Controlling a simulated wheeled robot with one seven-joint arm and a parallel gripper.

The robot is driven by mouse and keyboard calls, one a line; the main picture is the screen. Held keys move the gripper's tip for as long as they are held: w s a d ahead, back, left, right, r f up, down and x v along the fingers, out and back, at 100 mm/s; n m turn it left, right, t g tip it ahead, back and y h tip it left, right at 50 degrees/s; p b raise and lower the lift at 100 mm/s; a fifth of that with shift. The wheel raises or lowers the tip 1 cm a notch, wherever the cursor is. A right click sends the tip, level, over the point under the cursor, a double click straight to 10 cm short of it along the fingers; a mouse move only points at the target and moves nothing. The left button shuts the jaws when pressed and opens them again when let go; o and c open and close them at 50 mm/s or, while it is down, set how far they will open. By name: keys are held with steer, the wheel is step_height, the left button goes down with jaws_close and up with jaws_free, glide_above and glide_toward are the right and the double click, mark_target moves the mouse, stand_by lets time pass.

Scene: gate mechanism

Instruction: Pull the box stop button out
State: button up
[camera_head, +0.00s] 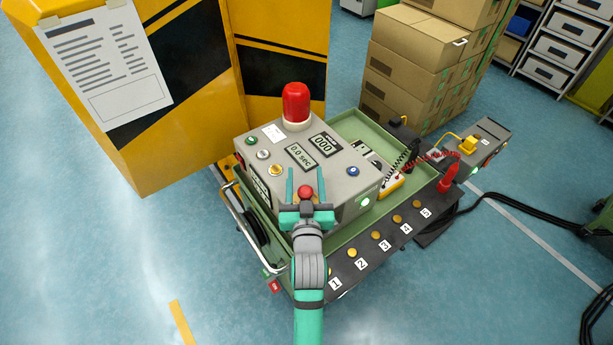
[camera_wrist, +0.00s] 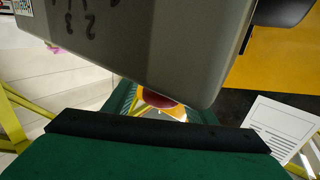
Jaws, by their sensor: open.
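The red stop button (camera_head: 305,191) is on the front part of the grey control box (camera_head: 345,187). My teal gripper (camera_head: 305,172) is open, with one finger on each side of the button in the head view. I cannot tell whether either finger touches it. In the wrist view, a red round part (camera_wrist: 158,99), which looks like the button, shows partly beyond the dark edge of my green gripper body (camera_wrist: 150,155). The grey box (camera_wrist: 150,40) fills the top of that view. The button's base is hidden.
A red beacon (camera_head: 296,103) stands at the back of the box, with small coloured buttons and displays nearby. The box sits in a green cart (camera_head: 350,122) with numbered yellow knobs in front. A yellow cabinet (camera_head: 180,100) stands left and cartons (camera_head: 415,70) stand behind. Open floor lies left.

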mark_target(306, 198)
steer(key=s, duration=1)
steer(key=shift+d, duration=0.1)
steer(key=shift+s+d, duration=0.1)
steer(key=shift+s, duration=0.35)
steer(key=shift+w, duration=0.1)
steer(key=shift+s+f, duration=0.25)
steer(key=shift+s, duration=0.05)
steer(key=s+f+g, duration=0.1)
steer(key=s+f, duration=0.2)
steer(key=s, duration=0.7)
steer(key=s+f, duration=0.3)
steer(key=s, duration=0.7)
steer(key=s+f+g, duration=0.1)
steer(key=s+f, duration=0.2)
steer(key=s, duration=0.7)
steer(key=shift+d+g+h, duration=0.2)
steer(key=shift+g+h, duration=0.1)
